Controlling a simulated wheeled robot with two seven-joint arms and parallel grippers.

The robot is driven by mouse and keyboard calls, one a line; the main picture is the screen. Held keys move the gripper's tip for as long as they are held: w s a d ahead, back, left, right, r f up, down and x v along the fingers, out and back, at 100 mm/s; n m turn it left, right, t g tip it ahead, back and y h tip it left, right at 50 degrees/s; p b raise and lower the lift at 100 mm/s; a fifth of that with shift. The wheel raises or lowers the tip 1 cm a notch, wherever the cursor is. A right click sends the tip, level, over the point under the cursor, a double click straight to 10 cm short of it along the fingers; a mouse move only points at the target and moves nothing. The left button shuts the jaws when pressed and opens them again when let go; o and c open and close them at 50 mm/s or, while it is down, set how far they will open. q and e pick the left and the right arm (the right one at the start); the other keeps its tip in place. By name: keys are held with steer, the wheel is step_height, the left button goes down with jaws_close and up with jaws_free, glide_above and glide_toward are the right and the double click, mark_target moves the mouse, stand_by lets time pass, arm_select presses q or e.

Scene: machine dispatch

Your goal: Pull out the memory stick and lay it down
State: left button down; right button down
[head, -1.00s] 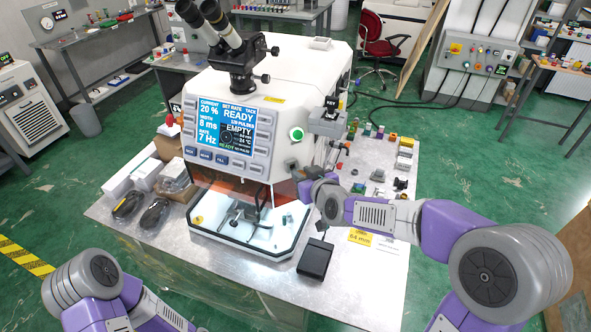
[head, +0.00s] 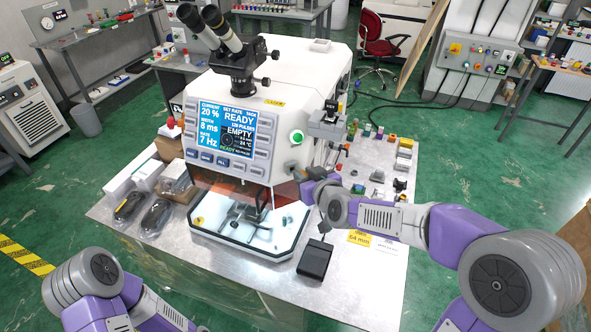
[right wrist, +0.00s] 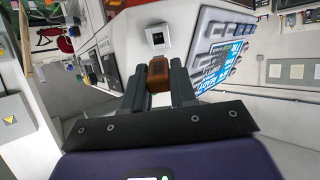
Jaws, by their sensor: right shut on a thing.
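The memory stick (right wrist: 159,74) is a small orange-brown block between the fingers of my right gripper (right wrist: 160,84) in the right wrist view. The fingers are shut on its sides. Beyond it, a pale square plate with a dark socket (right wrist: 157,38) sits on the white machine's wall, with a visible gap between socket and stick. In the head view my right gripper (head: 299,174) is beside the right side of the white machine (head: 300,85); the stick is too small to make out there. My left arm is at the lower left, its gripper out of the frame.
The machine stands on a metal table (head: 365,285). A black pedal box (head: 314,260) and a yellow card (head: 359,238) lie in front. Several small parts stand at the table's right side. Bagged black cables (head: 155,216) lie at the left. The front right of the table is bare.

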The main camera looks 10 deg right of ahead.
steer(key=shift+r+p, duration=2.2)
steer(key=shift+r, duration=0.55)
steer(key=shift+f, duration=0.1)
steer(key=s+f+h+b, duration=0.1)
steer(key=f+b, duration=0.3)
steer(key=f, duration=0.6)
steer(key=s+d+f+m+b, duration=0.1)
steer(key=f+b, duration=0.3)
steer(key=f, duration=0.7)
steer(key=s+f+m+h+b, duration=0.1)
steer(key=s+f+b, duration=0.2)
steer(key=f, duration=0.8)
steer(key=shift+s+d+f+h+b, duration=0.25)
steer(key=shift+s+h+b, duration=0.1)
steer(key=shift+b, duration=0.6)
steer(key=shift+a, duration=0.15)
